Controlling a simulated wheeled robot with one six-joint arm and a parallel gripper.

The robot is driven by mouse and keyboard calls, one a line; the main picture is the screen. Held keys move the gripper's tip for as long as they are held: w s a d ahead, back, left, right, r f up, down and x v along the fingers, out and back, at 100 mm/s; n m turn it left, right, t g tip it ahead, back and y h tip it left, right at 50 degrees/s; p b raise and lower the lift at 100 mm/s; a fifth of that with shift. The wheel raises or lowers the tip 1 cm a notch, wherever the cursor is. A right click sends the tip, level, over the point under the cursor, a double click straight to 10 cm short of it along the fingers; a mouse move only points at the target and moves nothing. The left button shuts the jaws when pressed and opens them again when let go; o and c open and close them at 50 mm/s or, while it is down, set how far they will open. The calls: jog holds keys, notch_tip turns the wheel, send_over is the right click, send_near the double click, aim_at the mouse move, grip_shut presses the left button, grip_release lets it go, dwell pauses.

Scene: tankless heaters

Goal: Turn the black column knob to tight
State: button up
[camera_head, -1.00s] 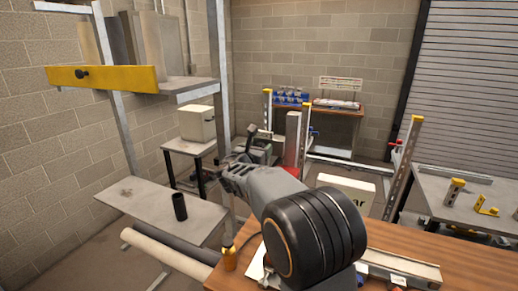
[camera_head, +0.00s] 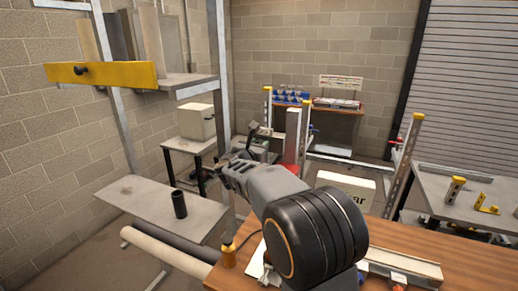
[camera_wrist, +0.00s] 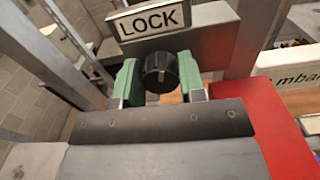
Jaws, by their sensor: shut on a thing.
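The black column knob (camera_wrist: 160,72) is in the wrist view, round and ridged, with a pale pointer line that runs roughly downward. It sits just under a white plate marked LOCK (camera_wrist: 150,20). My gripper (camera_wrist: 159,84) is shut on the knob, with one green finger pad on its left and one on its right. In the head view my own arm covers the knob, and my gripper (camera_head: 238,163) is by a grey column (camera_head: 293,135).
A red part (camera_wrist: 275,130) lies close to the right of my gripper in the wrist view. A white box (camera_head: 345,187) stands behind the wooden bench (camera_head: 440,240). A grey shelf (camera_head: 150,205) with a black cup (camera_head: 179,203) is at the left.

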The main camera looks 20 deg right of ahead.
jog(key=m+b, duration=0.1)
jog(key=b, duration=0.1)
jog(key=m+b, duration=0.2)
jog(key=b, duration=0.1)
jog(key=shift+f, duration=0.4)
jog(key=m+b, duration=0.6)
jog(key=b, duration=0.2)
jog(key=shift+s+b, duration=0.1)
jog(key=shift+b, duration=0.25)
jog(key=m+b, duration=0.4)
jog(key=m, duration=0.1)
jog(key=shift+d+b, duration=0.1)
jog(key=shift+b, duration=0.25)
jog(key=shift+r+m+b, duration=0.2)
jog(key=shift+m+b, duration=1.5)
jog(key=shift+m, duration=0.6)
jog(key=o, duration=0.9)
